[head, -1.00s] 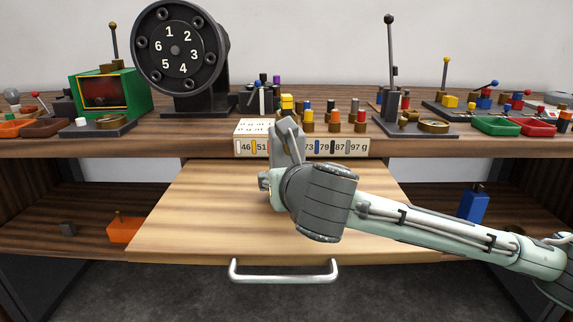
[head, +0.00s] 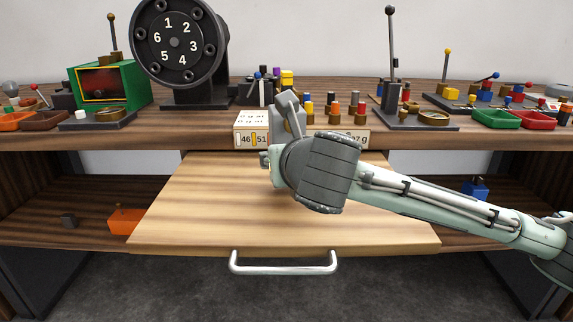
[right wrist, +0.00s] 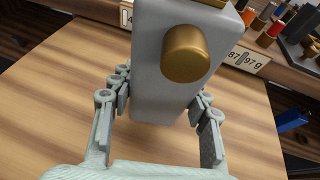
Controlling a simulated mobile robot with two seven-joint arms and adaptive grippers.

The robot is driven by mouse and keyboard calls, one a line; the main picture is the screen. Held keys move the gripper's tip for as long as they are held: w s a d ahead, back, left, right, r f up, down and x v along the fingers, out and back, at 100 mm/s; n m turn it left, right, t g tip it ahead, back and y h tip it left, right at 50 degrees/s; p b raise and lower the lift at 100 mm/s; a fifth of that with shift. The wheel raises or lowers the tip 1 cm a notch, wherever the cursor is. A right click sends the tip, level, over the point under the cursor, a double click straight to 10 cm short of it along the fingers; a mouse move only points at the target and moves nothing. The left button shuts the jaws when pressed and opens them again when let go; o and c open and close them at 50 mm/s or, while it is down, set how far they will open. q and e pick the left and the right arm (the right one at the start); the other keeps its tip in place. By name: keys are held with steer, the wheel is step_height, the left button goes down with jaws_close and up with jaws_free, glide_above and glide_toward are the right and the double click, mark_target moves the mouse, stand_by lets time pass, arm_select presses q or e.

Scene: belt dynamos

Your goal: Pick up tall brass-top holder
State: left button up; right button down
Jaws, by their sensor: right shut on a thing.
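The tall brass-top holder (right wrist: 160,85) is a grey upright block with a round brass knob on its face and a brass edge at its top. It fills the middle of the right wrist view. My right gripper (right wrist: 161,98) is shut on it, one finger on each side. A yellow and brass piece (head: 287,79) shows just above the gripper and seems to belong to the held holder. My left gripper is not in view.
A numbered strip (head: 245,139) runs along the bench edge, with several coloured-top pieces (head: 333,108) behind it. A black numbered dial (head: 175,43) and a green box (head: 120,88) stand left. A black post stand (head: 391,70) is right. The pull-out board (head: 210,200) is bare.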

step_height(320, 180, up, 2)
steer(key=shift+a+r, duration=0.1)
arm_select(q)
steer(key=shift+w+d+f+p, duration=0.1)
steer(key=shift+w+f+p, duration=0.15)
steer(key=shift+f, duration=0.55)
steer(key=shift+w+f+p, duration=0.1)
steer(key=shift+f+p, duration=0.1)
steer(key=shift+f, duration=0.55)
arm_select(e)
steer(key=s+a+r, duration=0.6)
steer(key=a, duration=0.3)
steer(key=shift+a+r, duration=0.25)
steer(key=shift+a, duration=0.15)
steer(key=shift+w+d+f+b, duration=0.6)
steer(key=shift+w+d+f, duration=0.4)
steer(key=shift+d+f, duration=0.65)
steer(key=shift+w+d+f+b, duration=0.6)
steer(key=shift+w+d+f, duration=0.4)
steer(key=shift+d+f, duration=0.65)
steer(key=shift+w+d+f+b, duration=0.6)
steer(key=shift+w+d+f, duration=0.4)
steer(key=shift+d+f, duration=0.65)
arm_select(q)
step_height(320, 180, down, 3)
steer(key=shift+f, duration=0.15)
arm_select(e)
steer(key=shift+f, duration=0.55)
